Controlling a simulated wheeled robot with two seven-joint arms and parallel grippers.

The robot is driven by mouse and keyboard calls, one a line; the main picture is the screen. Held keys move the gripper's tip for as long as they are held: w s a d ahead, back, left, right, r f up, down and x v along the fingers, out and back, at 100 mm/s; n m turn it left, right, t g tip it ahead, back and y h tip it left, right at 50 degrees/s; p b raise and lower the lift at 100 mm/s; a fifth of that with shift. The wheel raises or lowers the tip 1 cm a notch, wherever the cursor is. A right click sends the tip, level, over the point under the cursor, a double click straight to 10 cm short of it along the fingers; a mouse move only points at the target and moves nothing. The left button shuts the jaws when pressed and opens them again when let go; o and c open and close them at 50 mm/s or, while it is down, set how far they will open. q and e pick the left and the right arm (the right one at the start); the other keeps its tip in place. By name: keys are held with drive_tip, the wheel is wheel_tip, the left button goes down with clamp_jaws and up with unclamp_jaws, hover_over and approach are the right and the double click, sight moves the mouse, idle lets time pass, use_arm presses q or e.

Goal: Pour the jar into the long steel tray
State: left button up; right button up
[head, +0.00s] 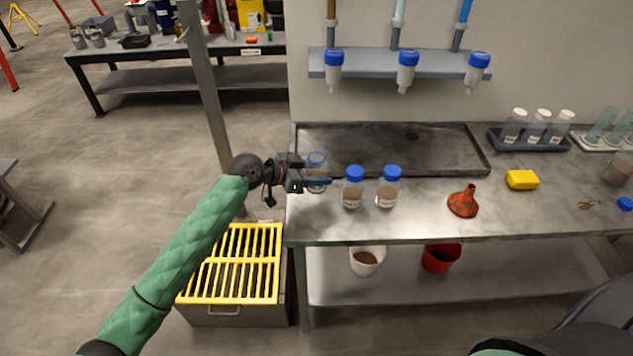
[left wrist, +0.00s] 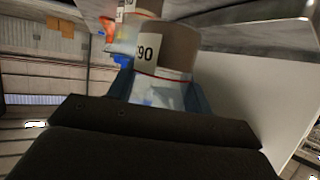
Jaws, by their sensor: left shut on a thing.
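My left gripper (head: 318,182) is shut on an open clear jar (head: 316,164) at the left end of the bench. The jar shows no lid in the head view and looks upright. In the left wrist view the jar (left wrist: 165,50) sits between the fingers, with brown contents and a white label ending in 90. The long steel tray (head: 400,146) lies flat behind the jar, dark and stained, along the wall. I cannot tell whether the jar touches the bench. My right gripper is not in view.
Two blue-lidded jars (head: 354,187) (head: 389,187) stand right of the held jar. An orange funnel (head: 463,201) and a yellow sponge (head: 522,180) lie farther right. A rack of tubes (head: 528,140) stands beyond the tray. Capped bottles (head: 408,72) hang above. A yellow grate (head: 234,262) is below left.

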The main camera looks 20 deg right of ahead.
use_arm(q)
drive_tip(key=shift+r+b, duration=0.35)
drive_tip(key=shift+r, duration=0.95)
drive_tip(key=shift+a+r, duration=0.1)
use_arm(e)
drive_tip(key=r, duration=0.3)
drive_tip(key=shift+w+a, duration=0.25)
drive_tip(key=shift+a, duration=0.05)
